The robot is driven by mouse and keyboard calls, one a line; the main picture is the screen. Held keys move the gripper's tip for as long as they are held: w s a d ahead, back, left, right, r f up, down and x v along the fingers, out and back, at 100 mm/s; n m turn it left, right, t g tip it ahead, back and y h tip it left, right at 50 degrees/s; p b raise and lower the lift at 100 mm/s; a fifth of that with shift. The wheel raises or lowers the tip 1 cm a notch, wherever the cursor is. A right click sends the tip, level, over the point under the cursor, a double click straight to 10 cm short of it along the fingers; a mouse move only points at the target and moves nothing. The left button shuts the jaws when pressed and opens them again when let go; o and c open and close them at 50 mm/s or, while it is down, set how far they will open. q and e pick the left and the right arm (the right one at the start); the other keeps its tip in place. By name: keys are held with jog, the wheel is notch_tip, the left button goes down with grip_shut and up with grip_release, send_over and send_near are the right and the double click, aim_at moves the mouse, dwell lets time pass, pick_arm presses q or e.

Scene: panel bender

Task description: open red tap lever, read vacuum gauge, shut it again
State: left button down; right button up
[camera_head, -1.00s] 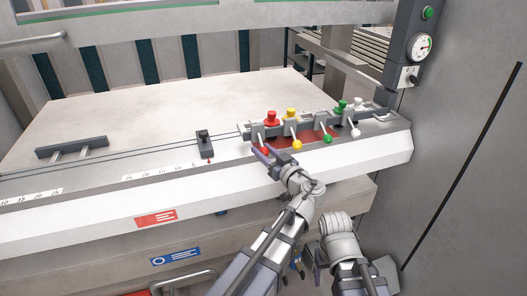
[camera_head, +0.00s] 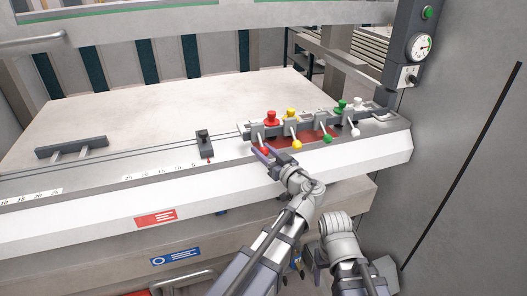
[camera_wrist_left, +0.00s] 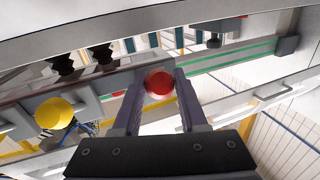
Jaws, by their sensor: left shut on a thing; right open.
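The red tap lever's ball knob (camera_head: 265,150) is at the left end of the row of taps. In the left wrist view the red knob (camera_wrist_left: 159,83) sits between the two fingers. My left gripper (camera_head: 262,152) is shut on it, and its fingers hide part of the lever. The vacuum gauge (camera_head: 420,47) is on the grey post at the upper right, with a white face; its reading is too small to make out. My right gripper is not in view; only part of my right arm shows at the lower middle.
Yellow (camera_head: 297,145), green (camera_head: 327,139) and white (camera_head: 356,133) levers stand to the right of the red one. A red cap (camera_head: 271,117) stands behind it. A black stop block (camera_head: 204,143) is to the left.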

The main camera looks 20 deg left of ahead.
aim_at(264, 148)
pick_arm(q)
jog(key=shift+r+p, duration=0.3)
jog(key=shift+p, duration=0.3)
notch_tip(264, 148, up, 6)
jog(key=g+h+p, duration=0.2)
jog(key=p, duration=0.5)
jog(key=m+g+h+p, duration=0.1)
jog(key=g+h+p, duration=0.1)
jog(key=p, duration=0.5)
jog(key=m+g+h+p, duration=0.1)
jog(key=g+h+p, duration=0.1)
jog(key=p, duration=0.5)
jog(key=shift+d+f+g+h, duration=0.1)
jog(key=shift+f+g+h, duration=0.25)
jog(key=shift+g, duration=0.35)
jog(key=shift+r+g+h+p, duration=0.3)
jog(key=shift+g+h+p, duration=0.35)
jog(key=shift+p, duration=0.75)
jog(key=shift+w, duration=0.1)
jog(key=shift+c, duration=2.4)
grip_release()
